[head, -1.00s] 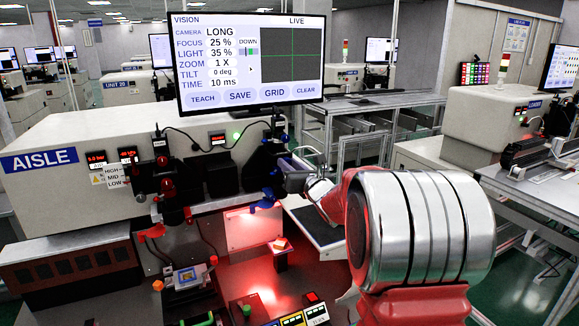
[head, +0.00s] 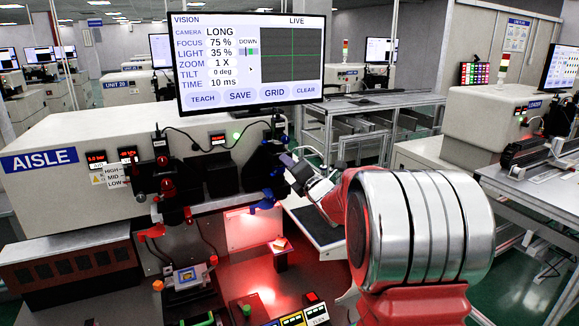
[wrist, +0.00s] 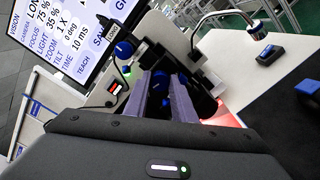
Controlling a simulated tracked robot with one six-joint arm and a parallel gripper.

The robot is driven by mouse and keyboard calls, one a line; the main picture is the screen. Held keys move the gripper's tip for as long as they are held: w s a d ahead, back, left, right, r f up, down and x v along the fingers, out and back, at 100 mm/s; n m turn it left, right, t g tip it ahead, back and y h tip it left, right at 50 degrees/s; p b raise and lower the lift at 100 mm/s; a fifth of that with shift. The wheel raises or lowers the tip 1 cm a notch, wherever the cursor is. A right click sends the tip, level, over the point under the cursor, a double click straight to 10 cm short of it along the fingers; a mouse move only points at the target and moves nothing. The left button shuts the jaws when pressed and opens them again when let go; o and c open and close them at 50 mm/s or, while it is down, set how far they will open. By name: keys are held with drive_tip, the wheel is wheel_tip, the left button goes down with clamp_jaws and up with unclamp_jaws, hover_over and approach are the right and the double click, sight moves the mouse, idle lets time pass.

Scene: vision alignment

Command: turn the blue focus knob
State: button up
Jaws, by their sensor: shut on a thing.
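My gripper (head: 285,171) reaches in from the right to the dark camera unit (head: 262,160) below the monitor. In the wrist view its two fingers (wrist: 170,98) are closed around a blue knob (wrist: 160,82), the focus knob, seen dimly between them. In the head view the gripper hides most of that knob. Another blue knob (wrist: 124,49) shows just left of the fingers in the wrist view. The monitor (head: 250,60) reads CAMERA LONG, FOCUS 75 %, LIGHT 35 %, ZOOM 1 X.
Blue parts (head: 266,202) stick out below the camera unit. A small lit stand (head: 281,247) is on the red-lit deck beneath. A red-knobbed unit (head: 168,192) stands to the left. A bent lamp arm (wrist: 215,18) rises right of the fingers in the wrist view.

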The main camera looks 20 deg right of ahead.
drive_tip(key=shift+d+f+m, duration=0.1)
drive_tip(key=shift+m, duration=1.85)
drive_tip(key=shift+d+f+m, duration=0.1)
drive_tip(key=shift+m, duration=1.85)
drive_tip(key=o, duration=0.7)
drive_tip(key=shift+f, duration=0.1)
drive_tip(key=o, duration=0.4)
drive_tip(key=shift+c, duration=0.2)
drive_tip(key=shift+a, duration=0.1)
drive_tip(key=shift+s+r, duration=0.1)
drive_tip(key=shift+r, duration=0.1)
drive_tip(key=s, duration=1.3)
drive_tip(key=shift+s, duration=0.35)
drive_tip(key=shift+f, duration=0.1)
